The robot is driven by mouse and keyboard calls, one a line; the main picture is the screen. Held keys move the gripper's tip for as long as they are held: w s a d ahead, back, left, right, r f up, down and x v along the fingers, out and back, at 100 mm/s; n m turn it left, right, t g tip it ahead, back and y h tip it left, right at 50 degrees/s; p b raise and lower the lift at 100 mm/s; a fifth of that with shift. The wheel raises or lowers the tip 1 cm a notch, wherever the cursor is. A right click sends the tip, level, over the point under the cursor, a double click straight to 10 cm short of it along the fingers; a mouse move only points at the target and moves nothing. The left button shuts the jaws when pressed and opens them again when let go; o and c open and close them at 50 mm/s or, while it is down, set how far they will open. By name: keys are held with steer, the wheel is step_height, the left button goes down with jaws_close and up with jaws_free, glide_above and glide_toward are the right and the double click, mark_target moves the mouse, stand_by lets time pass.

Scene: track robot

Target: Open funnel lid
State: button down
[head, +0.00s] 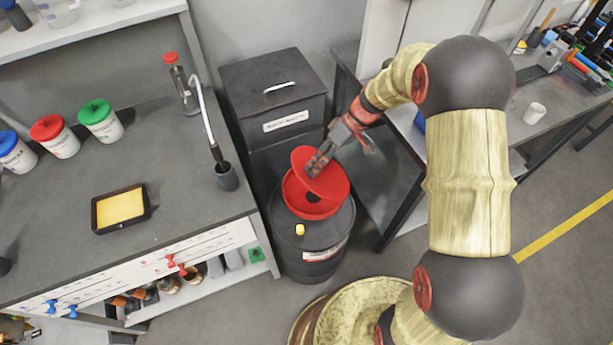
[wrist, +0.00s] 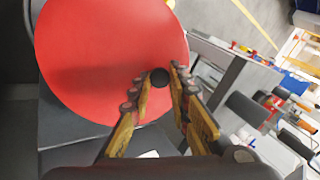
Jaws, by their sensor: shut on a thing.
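A red funnel (head: 296,203) sits on top of a dark drum (head: 309,262). Its round red lid (head: 336,184) is tilted up, with part of the funnel's inside and a dark opening showing below it. My gripper (head: 315,170) is at the lid's upper face. In the wrist view, the lid (wrist: 105,50) fills the upper left, and a black knob (wrist: 160,77) on it is between the fingertips of my gripper (wrist: 162,74). The gripper is shut on this knob. The knob is mostly hidden by the fingers in the head view.
A dark waste bin (head: 273,92) stands behind the drum. A grey bench (head: 170,225) with coloured-lid jars and a yellow tray is to the left. Another table (head: 400,190) is close on the right. A yellow cap (head: 300,230) is on the drum top.

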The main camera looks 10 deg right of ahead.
steer(key=w+d+r+g+y, duration=0.1)
steer(key=d+r+y, duration=0.3)
steer(key=d, duration=0.5)
steer(key=shift+w+d+g+y, duration=0.25)
steer(key=shift+w+g+y, duration=0.15)
steer(key=shift+w+y, duration=0.55)
steer(key=shift+s, duration=0.1)
steer(key=c, duration=1.7)
jaws_free()
steer(key=shift+o, duration=0.2)
steer(key=shift+r, duration=0.1)
step_height(320, 180, up, 10)
